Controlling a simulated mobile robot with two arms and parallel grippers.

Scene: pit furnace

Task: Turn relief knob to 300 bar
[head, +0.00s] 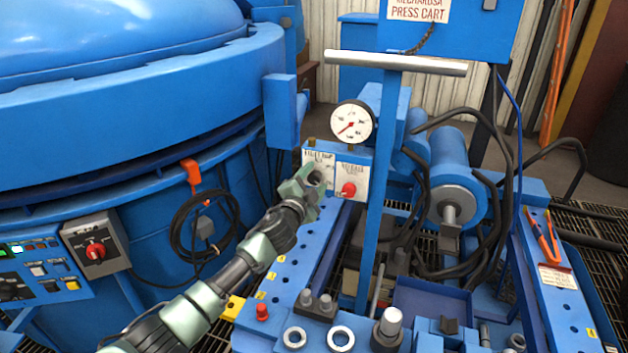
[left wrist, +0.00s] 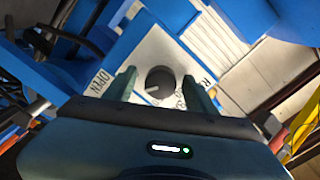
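The relief knob (left wrist: 160,82) is a dark round knob on a white label plate in the left wrist view. My left gripper (left wrist: 159,88) is open, with one finger on each side of the knob and a visible gap at both sides. In the head view my left gripper (head: 314,180) is in front of the left label plate (head: 318,158) and covers most of the knob. The round white pressure gauge (head: 351,121) stands above the plates, its red needle pointing to the lower left. Its numbers are too small to read. My right gripper is not in view.
A red knob (head: 348,189) sits on the plate just right of my gripper. A blue post with a grey crossbar (head: 395,64) rises close to the right. Black hoses, a blue cylinder (head: 449,165) and loose parts crowd the cart. The large blue furnace (head: 130,100) fills the left.

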